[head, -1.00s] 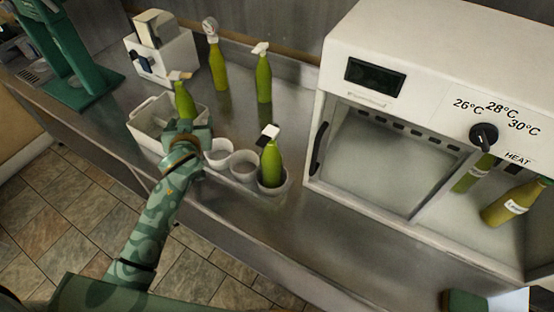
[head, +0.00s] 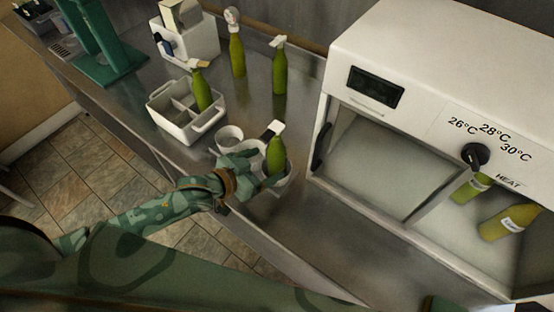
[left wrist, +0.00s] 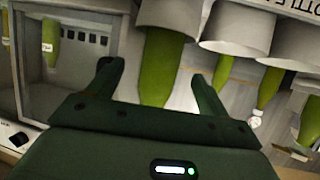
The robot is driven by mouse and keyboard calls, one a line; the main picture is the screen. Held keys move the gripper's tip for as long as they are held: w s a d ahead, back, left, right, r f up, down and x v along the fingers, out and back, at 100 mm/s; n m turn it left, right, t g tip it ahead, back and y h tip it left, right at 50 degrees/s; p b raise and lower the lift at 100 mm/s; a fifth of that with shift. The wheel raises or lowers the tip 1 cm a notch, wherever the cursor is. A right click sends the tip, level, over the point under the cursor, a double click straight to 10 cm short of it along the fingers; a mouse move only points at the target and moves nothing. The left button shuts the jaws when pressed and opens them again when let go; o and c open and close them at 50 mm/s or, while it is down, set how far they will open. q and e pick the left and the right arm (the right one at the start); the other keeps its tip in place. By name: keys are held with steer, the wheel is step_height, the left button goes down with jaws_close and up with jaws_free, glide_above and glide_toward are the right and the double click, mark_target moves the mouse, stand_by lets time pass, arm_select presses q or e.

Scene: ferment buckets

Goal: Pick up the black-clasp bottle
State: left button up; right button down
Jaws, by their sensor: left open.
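The black-clasp bottle (head: 277,153) is green, with a black and white top, in the head view. It stands upright in the rightmost of a row of white cups on the steel counter. My left gripper (head: 262,178) is low beside it, at cup height. In the left wrist view the open left gripper (left wrist: 157,85) has one finger on each side of a green bottle (left wrist: 160,65), with gaps visible. That bottle's base sits in a white cup (left wrist: 170,15), and its top is hidden behind the gripper body. My right gripper is not identifiable in view.
A white divided caddy (head: 187,133) holding a tan-topped bottle (head: 202,92) stands left of the cups (head: 229,138). Two more bottles (head: 237,55) (head: 280,70) stand behind. A white heated cabinet (head: 400,55) with bottles inside is close on the right. The counter's front edge is near.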

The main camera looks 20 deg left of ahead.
mark_target(276, 159)
arm_select(q)
steer(key=b+x, duration=0.1)
steer(key=x, duration=0.4)
steer(key=shift+w+f, duration=0.2)
steer(key=shift+f, duration=0.1)
steer(key=shift+s+r, duration=0.1)
steer(key=c, duration=1.5)
